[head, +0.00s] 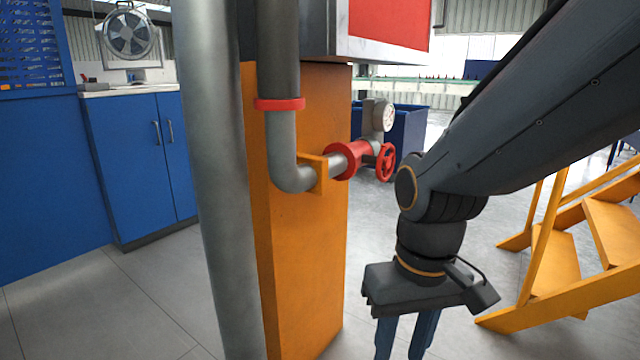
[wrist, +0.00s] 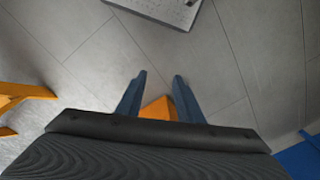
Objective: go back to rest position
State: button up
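My gripper (head: 404,345) hangs from my dark arm at the right of the head view, pointing down, with its fingertips cut off by the lower edge. In the wrist view my gripper (wrist: 158,82) shows two blue fingers apart, with grey floor between and beyond them. Nothing is held. Part of an orange surface (wrist: 159,109) shows between the finger bases, below the gripper. No amber bottles are visible in either view.
An orange pillar (head: 300,240) with a grey pipe (head: 283,150) and red valve wheel (head: 386,162) stands left of my arm. Orange steps (head: 555,265) stand at right. Blue cabinets (head: 140,165) line the left. Grey floor (head: 130,300) is open between cabinets and pillar.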

jog(key=d+r+m+p, duration=0.2)
jog(key=d+r+p, duration=0.6)
jog(key=p, duration=0.7)
jog(key=shift+s+h, duration=0.3)
jog(key=shift+s, duration=0.1)
